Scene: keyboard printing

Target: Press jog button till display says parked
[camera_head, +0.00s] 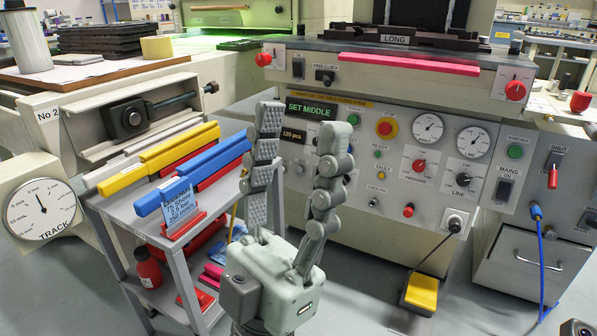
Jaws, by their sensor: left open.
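A small dark display (310,108) on the grey control panel (430,185) reads "SET MIDDLE" in green letters. A second display (293,134) below it reads "120 pcs". No label that I can read says jog, so I cannot tell which control is the jog button. The panel has a green button (353,119), a red stop button (387,128) on yellow, and a red button (408,210) low down. My left gripper (301,135) is upright in front of the panel's left part, fingers apart and empty, hiding some of it. My right gripper is out of view.
A grey cart (140,215) with yellow, blue and red bars stands left of my gripper. A yellow foot pedal (421,292) lies on the floor. A pink-red bar (408,63) lies along the ledge above the panel. A blue cable (541,260) hangs at the right.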

